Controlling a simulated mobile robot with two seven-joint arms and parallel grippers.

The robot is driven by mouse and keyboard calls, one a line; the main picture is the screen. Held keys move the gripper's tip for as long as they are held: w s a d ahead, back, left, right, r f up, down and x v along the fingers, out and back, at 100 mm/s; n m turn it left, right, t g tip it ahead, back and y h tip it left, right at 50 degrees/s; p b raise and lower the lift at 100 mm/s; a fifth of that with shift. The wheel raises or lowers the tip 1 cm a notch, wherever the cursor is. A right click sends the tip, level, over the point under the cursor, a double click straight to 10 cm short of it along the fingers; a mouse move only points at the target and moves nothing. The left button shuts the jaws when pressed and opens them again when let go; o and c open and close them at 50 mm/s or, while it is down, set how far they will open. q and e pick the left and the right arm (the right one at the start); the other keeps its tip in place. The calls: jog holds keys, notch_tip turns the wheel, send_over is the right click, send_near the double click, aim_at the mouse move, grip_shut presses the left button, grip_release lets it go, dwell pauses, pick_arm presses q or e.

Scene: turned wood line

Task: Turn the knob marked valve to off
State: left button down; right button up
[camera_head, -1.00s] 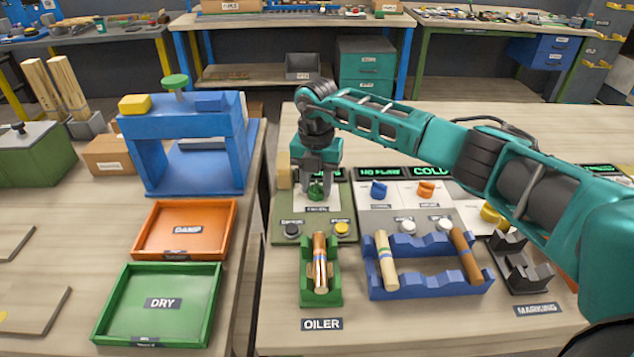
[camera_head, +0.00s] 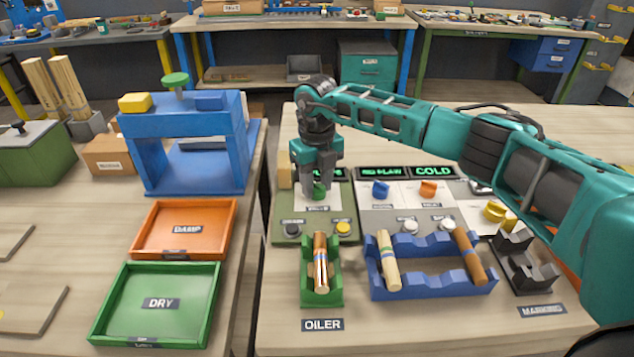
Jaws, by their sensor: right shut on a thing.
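A green knob (camera_head: 319,190) stands on the white plate of the oiler panel (camera_head: 285,222). My right gripper (camera_head: 318,182) points down over it and is shut on it. The label under this knob is too small and blurred to read, so I cannot tell whether it says valve. The display behind it is partly hidden by the gripper. A blue knob (camera_head: 381,190) and an orange knob (camera_head: 428,189) stand on the panel to the right, under displays, one reading COLD. My left gripper is not in view.
A dark button (camera_head: 292,230) and a yellow button (camera_head: 343,228) sit in front of the green knob. A green cradle (camera_head: 334,290) holds a turned piece; a blue rack (camera_head: 428,284) holds two more. A blue frame press (camera_head: 150,170) stands left.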

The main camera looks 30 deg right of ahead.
aim_at(317, 184)
jog(key=shift+r+n, duration=0.1)
jog(key=shift+n, duration=0.2)
dwell(0.4)
jog(key=o, duration=1)
jog(key=shift+o, duration=0.2)
notch_tip(317, 184, up, 13)
